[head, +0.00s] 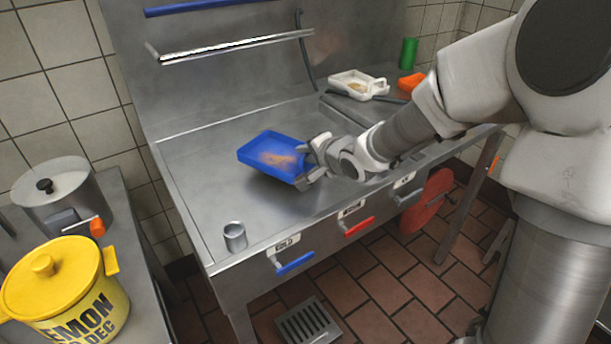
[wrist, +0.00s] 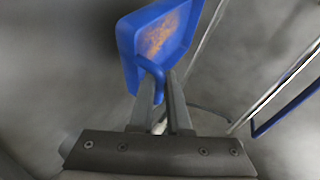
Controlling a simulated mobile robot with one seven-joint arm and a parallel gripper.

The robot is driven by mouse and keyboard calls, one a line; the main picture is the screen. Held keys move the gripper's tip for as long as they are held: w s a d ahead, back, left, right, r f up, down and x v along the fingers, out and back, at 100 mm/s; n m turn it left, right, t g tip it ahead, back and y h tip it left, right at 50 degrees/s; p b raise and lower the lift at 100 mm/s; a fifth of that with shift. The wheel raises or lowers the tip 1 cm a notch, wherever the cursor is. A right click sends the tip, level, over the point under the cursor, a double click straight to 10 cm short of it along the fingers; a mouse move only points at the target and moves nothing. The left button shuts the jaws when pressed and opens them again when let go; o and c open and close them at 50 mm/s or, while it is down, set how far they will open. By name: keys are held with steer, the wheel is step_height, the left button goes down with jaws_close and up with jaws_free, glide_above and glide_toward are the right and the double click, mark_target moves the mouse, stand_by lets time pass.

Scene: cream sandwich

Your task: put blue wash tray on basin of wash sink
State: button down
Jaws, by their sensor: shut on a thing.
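The blue wash tray (head: 257,148) has a brownish-orange stain on its inside and is tilted over the basin of the wash sink (head: 205,165). My gripper (head: 308,165) is shut on the tray's right side in the head view. A dark shadow lies on the metal under the tray; whether the tray touches the basin I cannot tell.
A small metal cup (head: 235,237) stands at the sink's front left corner. A white tray (head: 358,84), an orange item (head: 411,82) and a green cylinder (head: 409,53) are at the back right. A yellow pot (head: 50,285) stands on the left counter. The basin's left part is clear.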

mark_target(306, 167)
steer(key=shift+f+b, duration=1.6)
steer(key=shift+f, duration=0.45)
steer(key=c, duration=0.9)
jaws_free()
steer(key=shift+s+d+r+p, duration=0.1)
steer(key=shift+s+r+p, duration=0.15)
steer(key=shift+p, duration=0.1)
steer(key=shift+p+v, duration=3.3)
steer(key=shift+v, duration=2.4)
steer(key=shift+f, duration=0.1)
